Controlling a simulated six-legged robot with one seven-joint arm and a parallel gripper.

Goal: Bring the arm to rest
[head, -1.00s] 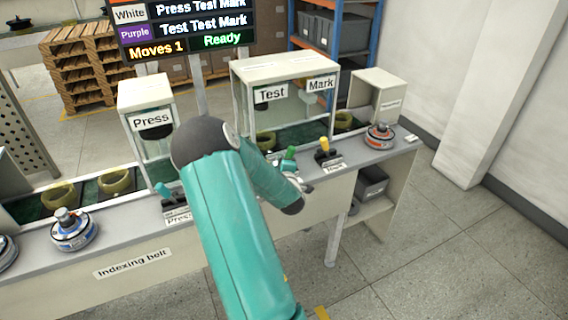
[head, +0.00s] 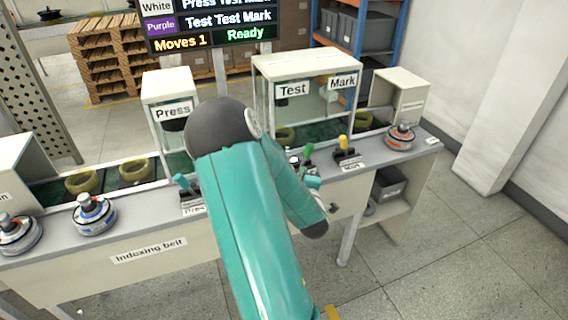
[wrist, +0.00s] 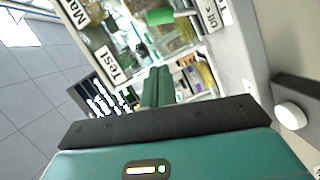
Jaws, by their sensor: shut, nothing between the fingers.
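My arm (head: 250,215) rises through the middle of the head view, bends at a dark joint, and its forearm slopes down to the right in front of the bench. In the wrist view my gripper (wrist: 158,88) has its green fingers together with nothing between them. It points toward the bench with the Test and Mark signs, and I see no contact. In the head view the gripper is mostly hidden behind the forearm.
The indexing belt bench (head: 150,250) runs across the front. Teal, green (head: 308,150) and yellow (head: 343,143) levers stand along its edge near the forearm. Floor at the right (head: 450,260) is clear.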

